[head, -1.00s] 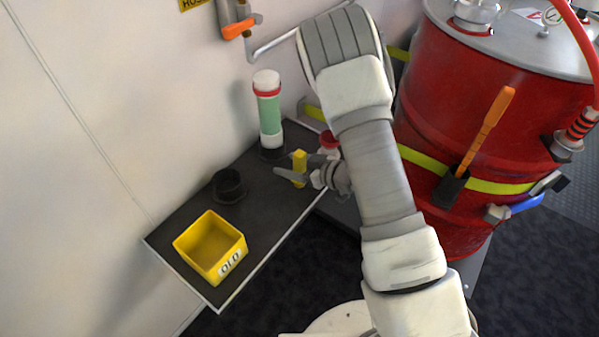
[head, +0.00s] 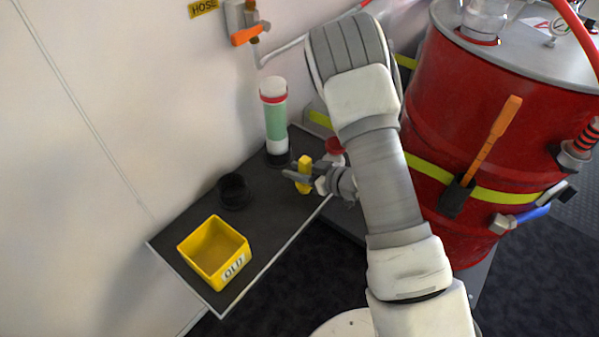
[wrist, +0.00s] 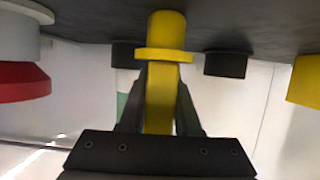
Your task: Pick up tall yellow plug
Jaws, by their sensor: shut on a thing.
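The tall yellow plug (head: 304,174) stands between the fingers of my gripper (head: 300,177), over the dark shelf. In the wrist view the plug (wrist: 161,85) shows a long shaft with a wider collar, and both dark fingers (wrist: 160,105) close on its shaft. My gripper is shut on the plug. I cannot tell whether the plug's end touches the shelf.
A yellow bin marked OLD (head: 240,268) sits at the shelf's near left end. A black round holder (head: 234,191) and a green-and-white cylinder (head: 276,125) stand on the shelf (head: 193,226). A red drum (head: 470,120) is at the right, beside my arm.

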